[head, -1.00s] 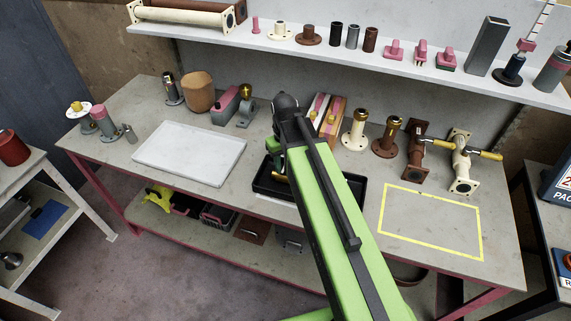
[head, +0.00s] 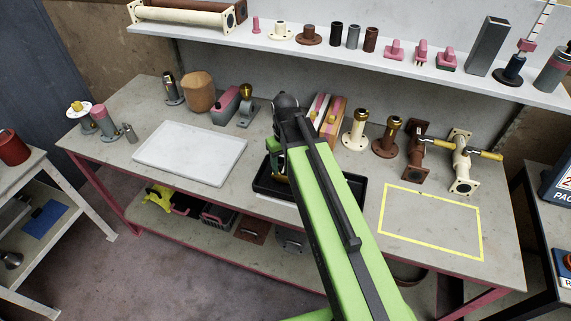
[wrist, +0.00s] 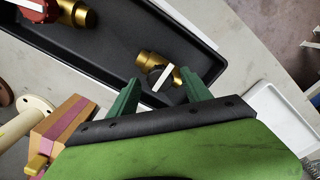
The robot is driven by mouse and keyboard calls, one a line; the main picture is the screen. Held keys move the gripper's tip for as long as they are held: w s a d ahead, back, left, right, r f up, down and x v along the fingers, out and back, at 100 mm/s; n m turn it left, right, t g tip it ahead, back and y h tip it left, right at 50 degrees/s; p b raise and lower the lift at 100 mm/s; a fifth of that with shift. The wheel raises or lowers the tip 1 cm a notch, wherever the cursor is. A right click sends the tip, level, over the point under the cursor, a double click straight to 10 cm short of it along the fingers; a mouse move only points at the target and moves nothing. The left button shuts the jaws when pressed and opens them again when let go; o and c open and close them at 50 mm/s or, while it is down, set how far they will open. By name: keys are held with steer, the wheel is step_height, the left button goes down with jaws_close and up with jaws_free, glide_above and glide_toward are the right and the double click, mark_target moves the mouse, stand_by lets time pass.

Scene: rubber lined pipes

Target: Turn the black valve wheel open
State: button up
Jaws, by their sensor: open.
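In the wrist view, a brass valve (wrist: 177,76) lies in the black tray (wrist: 100,50). Its small black wheel (wrist: 153,76) carries a white bar. My gripper (wrist: 157,78) is open, with one green finger on each side of the black wheel's near side. I cannot tell whether either finger touches it. A second brass valve (wrist: 78,13) with a red wheel (wrist: 35,8) is at the upper left of the tray. In the head view, my arm and wrist hide most of the tray (head: 358,190) and the valves.
A white board (head: 190,153) lies left of the tray. Flanged pipe pieces (head: 355,130) and wooden-looking blocks (head: 331,122) stand behind and to the right. A yellow taped rectangle (head: 430,222) marks clear bench top at the right. A shelf (head: 360,62) runs above.

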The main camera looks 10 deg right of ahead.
step_height(320, 180, up, 18)
steer(key=p, duration=1.7)
steer(key=shift+f, duration=0.25)
steer(key=f+b, duration=0.3)
steer(key=s+f+b, duration=0.1)
steer(key=f+b, duration=0.5)
steer(key=shift+s+a+f, duration=0.1)
steer(key=shift+s+f, duration=0.2)
steer(key=shift+s, duration=0.1)
steer(key=s+f+m+b, duration=0.2)
steer(key=s+f+b, duration=0.2)
steer(key=shift+s+f+m, duration=0.15)
steer(key=shift+m, duration=0.25)
